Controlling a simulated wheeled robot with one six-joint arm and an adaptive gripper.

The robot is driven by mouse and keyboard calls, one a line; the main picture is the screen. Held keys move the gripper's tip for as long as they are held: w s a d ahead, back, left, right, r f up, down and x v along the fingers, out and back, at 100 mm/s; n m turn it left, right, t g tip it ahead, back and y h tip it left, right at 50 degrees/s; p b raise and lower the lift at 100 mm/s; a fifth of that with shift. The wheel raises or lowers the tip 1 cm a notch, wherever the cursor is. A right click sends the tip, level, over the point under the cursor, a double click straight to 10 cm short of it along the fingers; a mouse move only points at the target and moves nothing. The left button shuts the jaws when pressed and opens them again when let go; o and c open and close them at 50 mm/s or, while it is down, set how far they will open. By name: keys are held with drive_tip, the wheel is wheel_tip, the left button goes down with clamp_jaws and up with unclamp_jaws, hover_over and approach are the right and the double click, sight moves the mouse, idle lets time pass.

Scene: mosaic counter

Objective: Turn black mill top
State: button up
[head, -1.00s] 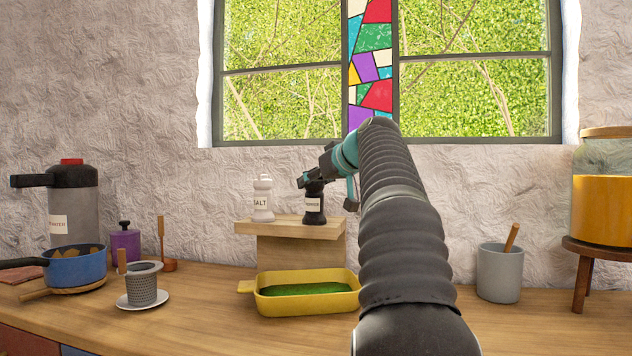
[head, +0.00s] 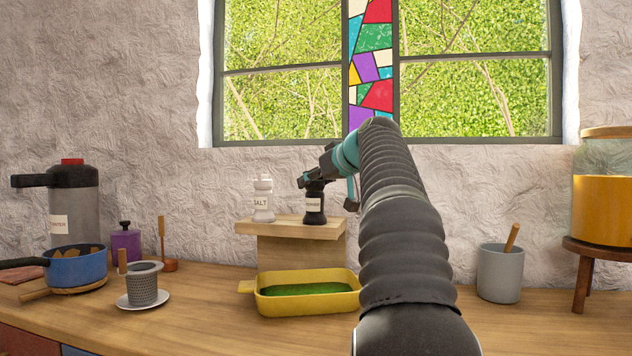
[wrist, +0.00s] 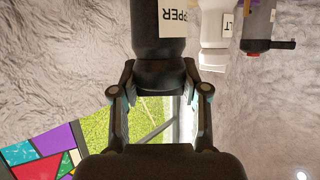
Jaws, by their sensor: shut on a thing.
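The black pepper mill (head: 314,207) stands upright on a small wooden shelf (head: 290,226) against the wall, its white label facing out. The white salt mill (head: 262,200) stands just left on the same shelf, apart from my gripper.
A yellow dish (head: 307,293) with green contents sits on the counter below the shelf. A grey cup (head: 500,275) stands at right, near a jar (head: 603,200) on a stool. A blue pan (head: 75,265), purple canister (head: 125,243) and strainer (head: 142,287) are at left.

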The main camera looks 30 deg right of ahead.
drive_tip(key=o, duration=1.2)
drive_tip(key=v, duration=1.2)
